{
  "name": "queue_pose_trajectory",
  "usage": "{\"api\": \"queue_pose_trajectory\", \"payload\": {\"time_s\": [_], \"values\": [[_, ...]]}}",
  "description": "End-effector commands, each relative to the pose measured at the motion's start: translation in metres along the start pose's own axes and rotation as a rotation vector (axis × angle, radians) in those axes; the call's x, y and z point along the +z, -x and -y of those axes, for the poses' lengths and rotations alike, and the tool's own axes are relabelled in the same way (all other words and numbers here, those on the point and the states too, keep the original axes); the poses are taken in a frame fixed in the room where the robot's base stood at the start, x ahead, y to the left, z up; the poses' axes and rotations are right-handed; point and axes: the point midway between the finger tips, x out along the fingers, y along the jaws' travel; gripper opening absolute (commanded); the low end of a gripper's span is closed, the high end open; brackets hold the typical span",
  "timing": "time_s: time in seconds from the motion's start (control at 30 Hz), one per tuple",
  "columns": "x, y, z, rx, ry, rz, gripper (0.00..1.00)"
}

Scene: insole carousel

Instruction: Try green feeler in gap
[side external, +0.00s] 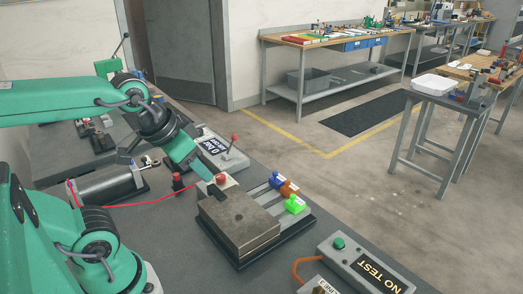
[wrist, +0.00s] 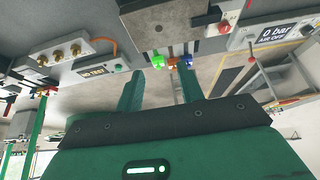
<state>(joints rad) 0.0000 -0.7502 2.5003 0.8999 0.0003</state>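The green feeler (side external: 294,205) stands at the right end of a short row beside the grey metal block (side external: 237,222). The orange feeler (side external: 288,188) and blue feeler (side external: 276,180) stand behind it. My gripper (side external: 209,185) is over the block's far left part, apart from the feelers. In the wrist view my gripper (wrist: 160,80) has its two fingers spread with nothing held between them. The green feeler (wrist: 158,61) shows beyond and between the fingertips, with the blue feeler (wrist: 187,61) near the right finger. The gap itself cannot be made out.
A box marked NO TEST (side external: 365,270) lies at the front right. An "0 bar AIR OFF" unit (side external: 222,150) with a red-tipped lever stands behind the block.

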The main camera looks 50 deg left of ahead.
Motion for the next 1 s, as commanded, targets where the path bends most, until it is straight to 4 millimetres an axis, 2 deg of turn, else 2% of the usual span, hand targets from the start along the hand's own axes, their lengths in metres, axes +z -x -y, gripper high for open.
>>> {"api": "queue_pose_trajectory", "payload": {"time_s": [0.37, 0.57, 0.77, 1.0], "values": [[0.0, 0.0, 0.0, 0.0, 0.001, 0.0, 0.38], [-0.007, -0.001, -0.001, 0.001, 0.021, 0.015, 0.38], [-0.026, -0.005, -0.002, 0.001, 0.086, 0.059, 0.38], [-0.061, -0.02, -0.006, -0.007, 0.205, 0.134, 0.38]]}}
